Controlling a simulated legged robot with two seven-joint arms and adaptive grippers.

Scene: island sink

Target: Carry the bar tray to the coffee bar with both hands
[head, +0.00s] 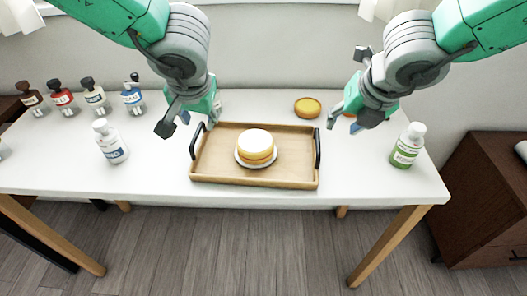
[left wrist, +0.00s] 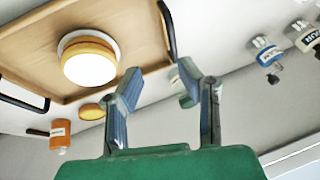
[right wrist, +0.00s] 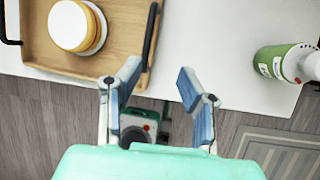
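The wooden bar tray (head: 215,170) lies flat on the white table. It has a black left handle (head: 196,140) and a black right handle (head: 318,148). A white saucer with a round, pale-topped orange item (head: 256,145) stands on it. My left gripper (head: 188,120) is open and empty just beyond the left handle; in the left wrist view that handle (left wrist: 167,30) lies just ahead of the spread fingers. My right gripper (head: 345,120) is open and empty, right of and above the right handle; the right wrist view shows this handle (right wrist: 150,38) beyond the fingertips.
A white bottle (head: 110,143) stands left of the tray and a green-labelled bottle (head: 408,146) right of it. Several pump bottles (head: 97,96) line the back left. A yellow round item (head: 307,108) lies behind the tray. A brown cabinet (head: 485,195) stands right, past a floor gap.

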